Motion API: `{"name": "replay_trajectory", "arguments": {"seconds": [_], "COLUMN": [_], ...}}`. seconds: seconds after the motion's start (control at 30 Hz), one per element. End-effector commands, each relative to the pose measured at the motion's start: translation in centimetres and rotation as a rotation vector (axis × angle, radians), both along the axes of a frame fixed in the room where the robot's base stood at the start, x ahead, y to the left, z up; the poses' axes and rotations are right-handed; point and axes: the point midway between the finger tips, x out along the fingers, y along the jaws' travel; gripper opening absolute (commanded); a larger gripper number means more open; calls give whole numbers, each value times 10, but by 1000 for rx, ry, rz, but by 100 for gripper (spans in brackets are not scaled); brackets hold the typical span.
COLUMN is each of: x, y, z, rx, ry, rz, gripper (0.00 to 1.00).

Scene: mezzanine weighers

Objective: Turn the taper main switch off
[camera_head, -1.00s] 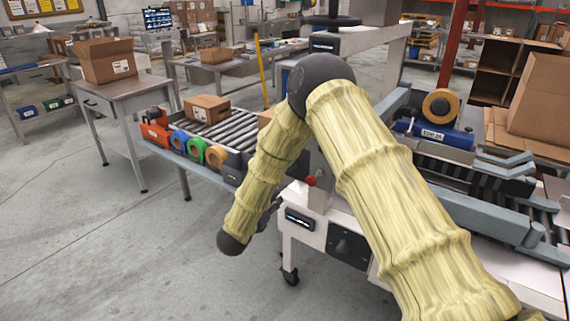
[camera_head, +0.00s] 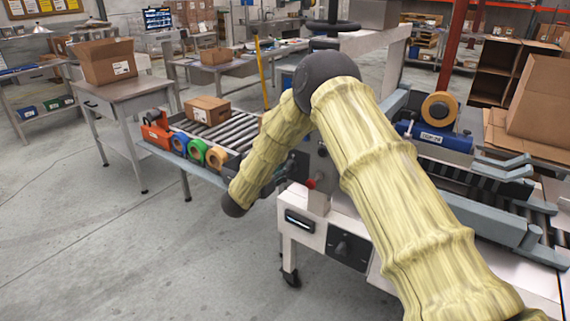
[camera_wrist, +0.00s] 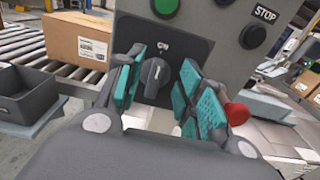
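In the wrist view a grey rotary switch (camera_wrist: 155,76) sits on a dark plate on a grey control panel (camera_wrist: 230,55). Its handle stands near upright, with a small white mark above it. My gripper (camera_wrist: 160,92) is open, its teal-padded fingers on either side of the switch in the picture. I cannot tell whether they touch it. In the head view my gripper (camera_head: 284,172) is partly hidden behind my arm, beside the taping machine (camera_head: 318,214). Another dark plate with a knob (camera_head: 343,246) is on the machine's white front.
A green button (camera_wrist: 165,7) and a black button (camera_wrist: 252,36) near the STOP label are above the switch. A roller conveyor (camera_head: 222,131) with a carton (camera_head: 207,110) and tape rolls stands left.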

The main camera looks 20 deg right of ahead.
Motion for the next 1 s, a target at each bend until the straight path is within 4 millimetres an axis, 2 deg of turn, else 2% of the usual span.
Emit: {"name": "replay_trajectory", "arguments": {"seconds": [0.23, 0.63, 0.83, 1.0], "x": [16, 19, 19, 18], "y": [-20, -24, -24, -22], "z": [1, 0, 0, -1], "rx": [0, -1, -1, 0], "ry": [0, 1, 1, 2], "rz": [0, 1, 1, 1], "gripper": [38, 38, 1, 0]}}
